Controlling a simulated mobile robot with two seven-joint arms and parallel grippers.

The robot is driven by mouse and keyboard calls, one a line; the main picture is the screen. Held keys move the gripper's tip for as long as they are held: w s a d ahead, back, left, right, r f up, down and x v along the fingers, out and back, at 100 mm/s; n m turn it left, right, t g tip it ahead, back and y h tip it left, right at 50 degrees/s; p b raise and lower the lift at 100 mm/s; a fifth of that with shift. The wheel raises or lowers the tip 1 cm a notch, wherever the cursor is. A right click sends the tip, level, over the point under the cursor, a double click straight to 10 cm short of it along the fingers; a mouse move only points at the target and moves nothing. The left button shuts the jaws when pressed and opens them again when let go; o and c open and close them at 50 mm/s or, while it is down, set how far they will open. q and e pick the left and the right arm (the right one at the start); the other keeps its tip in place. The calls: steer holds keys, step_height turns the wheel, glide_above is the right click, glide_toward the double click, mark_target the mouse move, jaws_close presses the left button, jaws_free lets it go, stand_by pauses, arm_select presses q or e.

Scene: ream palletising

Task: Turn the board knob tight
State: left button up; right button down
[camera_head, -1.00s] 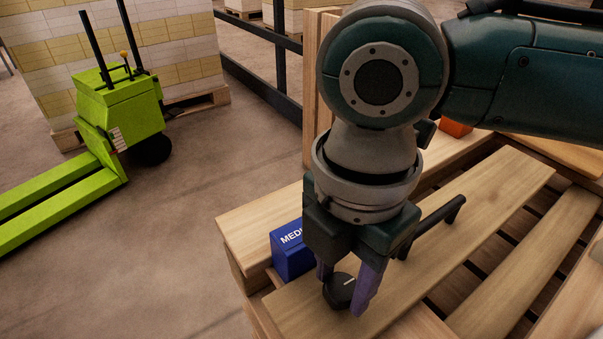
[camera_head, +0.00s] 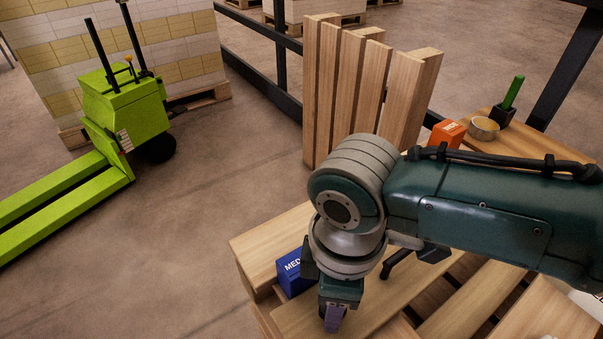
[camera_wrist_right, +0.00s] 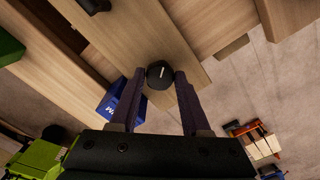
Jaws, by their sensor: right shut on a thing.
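The board knob (camera_wrist_right: 159,75) is a small black cylinder with a white mark line on top, standing on a wooden board (camera_wrist_right: 130,38) in the right wrist view. My right gripper (camera_wrist_right: 158,82) has its two purple fingers on either side of the knob and is shut on it. In the head view my right gripper (camera_head: 332,318) points down at the board, its fingers seen nearly edge-on, and the knob is hidden there. A black bar handle (camera_head: 398,262) is partly hidden behind my arm. My left gripper is not in view.
An orange box (camera_head: 447,133), a round tin (camera_head: 484,128) and a black holder with a green stick (camera_head: 507,108) stand farther back. Upright planks (camera_head: 365,85) rise behind. A green pallet truck (camera_head: 125,110) stands left on open floor.

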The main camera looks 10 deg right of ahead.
steer(key=m+p, duration=0.1)
steer(key=m, duration=0.2)
steer(key=shift+r+m+p, duration=0.15)
steer(key=shift+m+p, duration=0.85)
steer(key=shift+m, duration=1.2)
steer(key=shift+c, duration=1.8)
jaws_free()
step_height(320, 180, up, 10)
steer(key=p, duration=0.6)
